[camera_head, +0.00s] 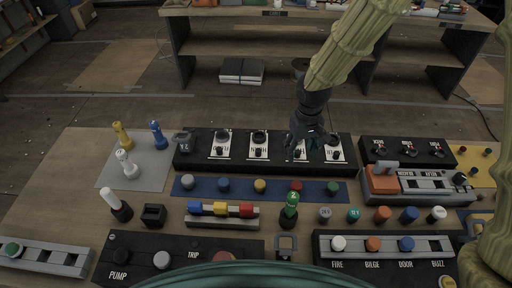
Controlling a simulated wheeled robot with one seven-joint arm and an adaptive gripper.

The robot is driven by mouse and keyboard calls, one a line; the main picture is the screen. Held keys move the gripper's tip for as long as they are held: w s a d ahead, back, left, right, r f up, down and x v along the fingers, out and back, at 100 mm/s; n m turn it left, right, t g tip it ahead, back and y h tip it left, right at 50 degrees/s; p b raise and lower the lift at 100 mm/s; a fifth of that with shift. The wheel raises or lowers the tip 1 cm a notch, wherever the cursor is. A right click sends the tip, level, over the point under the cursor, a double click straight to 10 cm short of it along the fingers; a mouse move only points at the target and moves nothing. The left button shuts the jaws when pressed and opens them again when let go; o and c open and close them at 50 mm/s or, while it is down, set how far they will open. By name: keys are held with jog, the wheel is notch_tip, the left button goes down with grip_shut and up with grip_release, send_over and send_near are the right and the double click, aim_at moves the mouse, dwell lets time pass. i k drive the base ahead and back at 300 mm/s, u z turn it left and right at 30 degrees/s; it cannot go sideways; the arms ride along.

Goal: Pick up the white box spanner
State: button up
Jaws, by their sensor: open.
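The white box spanner (127,164) stands on a grey mat (108,180) at the left of the table. A yellow one (122,135) and a blue one (159,136) of similar shape stand behind it on the same mat. My gripper (308,150) is dark and points down over the right part of the black panel with several dials. It is open, with nothing seen between its fingers. It is well to the right of the white box spanner and apart from it. Part of a dial is hidden behind the gripper.
The black dial panel (180,160) lies between my gripper and the mat. A white-handled lever (110,198) and a small black block (154,215) stand just in front of the mat. Several knobs and switch panels fill the front. Bare table (55,185) lies left of the mat.

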aim_at(132, 171)
jog(key=u, duration=1.25)
